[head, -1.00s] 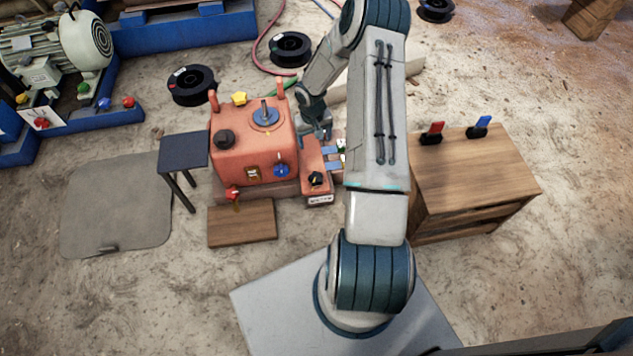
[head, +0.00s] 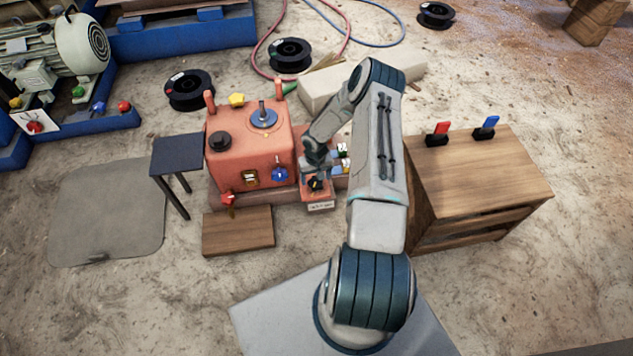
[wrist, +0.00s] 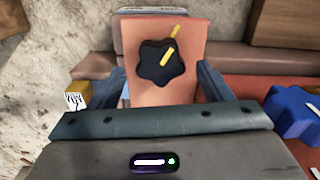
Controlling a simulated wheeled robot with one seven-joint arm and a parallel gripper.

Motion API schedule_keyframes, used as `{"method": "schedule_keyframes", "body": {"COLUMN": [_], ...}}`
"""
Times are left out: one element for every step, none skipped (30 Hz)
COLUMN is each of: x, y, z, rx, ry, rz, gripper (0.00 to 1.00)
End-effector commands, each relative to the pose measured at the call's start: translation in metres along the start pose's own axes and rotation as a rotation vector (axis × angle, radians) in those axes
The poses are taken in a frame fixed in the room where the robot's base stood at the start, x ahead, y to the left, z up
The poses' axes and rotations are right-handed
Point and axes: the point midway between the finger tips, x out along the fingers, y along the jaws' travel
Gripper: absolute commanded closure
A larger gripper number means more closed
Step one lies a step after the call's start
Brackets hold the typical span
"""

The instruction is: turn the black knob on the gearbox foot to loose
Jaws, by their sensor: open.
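The black knob (wrist: 160,65) is star-shaped with a yellow pointer bar. It sits on the orange gearbox foot (wrist: 190,38); in the wrist view the bar slants up and to the right. In the head view the knob (head: 315,184) shows at the front of the foot, right of the orange gearbox (head: 240,160). My gripper (wrist: 163,75) is open, with a finger on either side of the knob in the picture. No contact shows, and the height between them is hard to judge. In the head view my gripper (head: 316,172) is over the foot, partly hidden by its own wrist.
A blue knob (wrist: 296,112) stands close on the right in the wrist view. Blue and white blocks (head: 340,158) lie behind the foot. A wooden cabinet (head: 475,185) is right of my arm, a dark stand (head: 178,153) left of the gearbox. A wooden board (head: 238,231) lies in front.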

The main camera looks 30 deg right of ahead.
Motion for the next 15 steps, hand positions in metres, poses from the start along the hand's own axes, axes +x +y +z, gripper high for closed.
{"method": "schedule_keyframes", "body": {"x": [0.009, 0.012, 0.014, 0.016, 0.017, 0.018, 0.019, 0.019, 0.020, 0.020, 0.020, 0.019, 0.019, 0.019, 0.019], "y": [0.000, 0.000, 0.000, 0.000, 0.000, 0.000, 0.000, 0.000, 0.000, 0.000, 0.000, 0.000, 0.000, 0.000, 0.000], "z": [0.001, 0.001, 0.000, 0.000, 0.000, 0.000, 0.000, 0.000, 0.000, 0.000, 0.000, 0.000, 0.000, 0.000, 0.000], "rx": [0.001, 0.001, 0.000, 0.000, 0.001, 0.001, 0.001, 0.001, 0.001, 0.001, 0.001, 0.001, 0.001, 0.001, 0.001], "ry": [-0.002, -0.002, -0.001, 0.000, 0.000, 0.000, 0.000, 0.000, 0.000, 0.000, 0.000, 0.000, 0.000, 0.000, 0.000], "rz": [-0.001, -0.001, 0.000, 0.000, 0.000, 0.000, 0.000, 0.000, 0.000, 0.000, 0.000, 0.000, 0.000, 0.000, 0.000], "gripper": [0.28, 0.28, 0.28, 0.28, 0.28, 0.28, 0.28, 0.28, 0.28, 0.28, 0.28, 0.28, 0.28, 0.28, 0.28]}}
